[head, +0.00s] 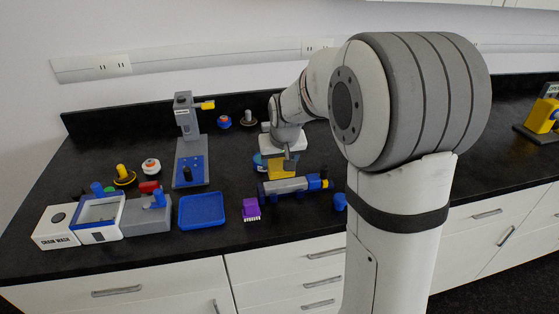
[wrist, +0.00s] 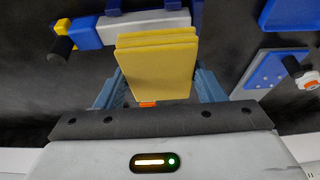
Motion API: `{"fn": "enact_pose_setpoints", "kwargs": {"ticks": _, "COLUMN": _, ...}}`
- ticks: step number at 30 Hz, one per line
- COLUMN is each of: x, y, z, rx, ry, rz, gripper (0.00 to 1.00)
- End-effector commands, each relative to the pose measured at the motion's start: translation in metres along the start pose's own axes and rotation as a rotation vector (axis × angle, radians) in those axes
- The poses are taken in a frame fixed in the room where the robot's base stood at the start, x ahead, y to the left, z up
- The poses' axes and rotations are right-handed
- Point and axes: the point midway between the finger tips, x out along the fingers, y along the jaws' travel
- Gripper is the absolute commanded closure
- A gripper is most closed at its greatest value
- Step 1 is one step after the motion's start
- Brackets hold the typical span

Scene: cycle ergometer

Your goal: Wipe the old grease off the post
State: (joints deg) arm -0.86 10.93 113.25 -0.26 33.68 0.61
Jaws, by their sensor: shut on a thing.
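My gripper (head: 286,158) is shut on a folded yellow cloth (wrist: 155,70), with blue-grey fingers on both sides of it in the wrist view. In the head view, the cloth (head: 283,170) shows just behind a horizontal grey cylinder that may be the post (head: 284,187). The cylinder has blue pieces along it and a blue and yellow right end. The wrist view also shows this grey cylinder (wrist: 140,23) beyond the cloth, which hides part of it. I cannot tell whether the cloth touches it. No grease can be made out.
A blue tray (head: 202,209), a purple brush (head: 251,209) and a blue cup (head: 340,202) are near the front edge. An upright grey stand (head: 187,120) on a base with a blue panel is behind the tray. A chain wash box (head: 57,229) sits far left. The right counter is mostly clear.

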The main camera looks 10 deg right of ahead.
Motion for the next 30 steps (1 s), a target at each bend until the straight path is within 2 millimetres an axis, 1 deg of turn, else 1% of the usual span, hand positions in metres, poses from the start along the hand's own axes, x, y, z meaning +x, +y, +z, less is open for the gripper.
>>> {"fn": "enact_pose_setpoints", "kwargs": {"ticks": 21, "x": -0.031, "y": 0.000, "z": 0.078, "rx": 0.000, "ry": 0.001, "rz": 0.000, "gripper": 0.57}}
{"fn": "enact_pose_setpoints", "kwargs": {"ticks": 25, "x": -0.034, "y": 0.000, "z": 0.084, "rx": 0.000, "ry": 0.001, "rz": 0.000, "gripper": 0.57}}
{"fn": "enact_pose_setpoints", "kwargs": {"ticks": 30, "x": -0.035, "y": 0.000, "z": 0.085, "rx": 0.000, "ry": 0.000, "rz": 0.000, "gripper": 0.57}}
